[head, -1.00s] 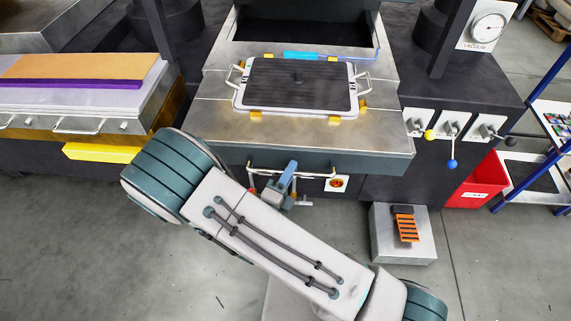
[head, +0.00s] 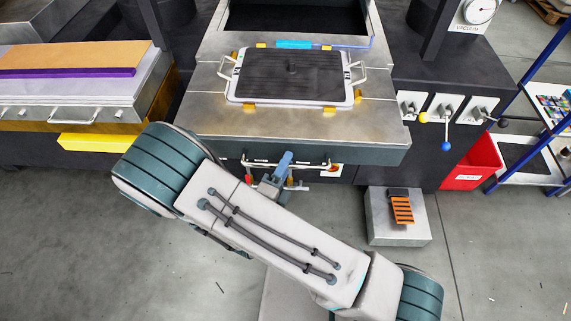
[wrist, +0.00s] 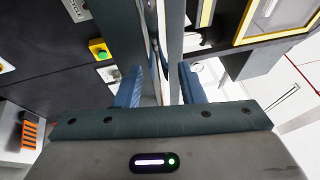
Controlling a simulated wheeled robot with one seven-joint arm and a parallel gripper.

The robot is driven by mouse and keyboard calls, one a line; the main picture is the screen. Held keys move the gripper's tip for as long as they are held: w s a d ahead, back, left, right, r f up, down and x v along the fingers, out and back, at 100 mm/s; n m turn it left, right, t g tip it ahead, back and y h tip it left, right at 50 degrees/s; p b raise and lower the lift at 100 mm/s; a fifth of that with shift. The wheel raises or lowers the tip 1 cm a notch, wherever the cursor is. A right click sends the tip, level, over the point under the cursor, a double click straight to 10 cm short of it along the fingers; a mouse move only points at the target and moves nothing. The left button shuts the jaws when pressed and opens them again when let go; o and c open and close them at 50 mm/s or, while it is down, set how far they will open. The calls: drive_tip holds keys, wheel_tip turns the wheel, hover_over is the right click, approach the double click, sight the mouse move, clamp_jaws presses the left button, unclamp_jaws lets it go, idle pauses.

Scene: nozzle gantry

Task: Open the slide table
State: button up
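The slide table (head: 215,108) is a steel slab with a dark teal front panel, partly out of its housing in the head view. A white-framed dark plate (head: 292,80) with side handles sits on it, held by small yellow blocks. A pale handle bar (head: 310,166) runs along the front panel. My gripper (head: 284,160) is at this bar with its blue fingers. The finger contact is partly hidden.
A grey block with an orange rack (head: 385,232) stands on the floor to the right. A red bin (head: 468,172) and a blue-framed shelf are farther right. Levers with coloured balls (head: 446,146) stick out right of the table. A yellow ledge (head: 97,142) juts out at left. The floor in front is clear.

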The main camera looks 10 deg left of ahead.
drive_tip(key=b+v, duration=0.3)
drive_tip(key=v, duration=1.1)
drive_tip(key=shift+d+r, duration=0.1)
drive_tip(key=shift+d, duration=0.05)
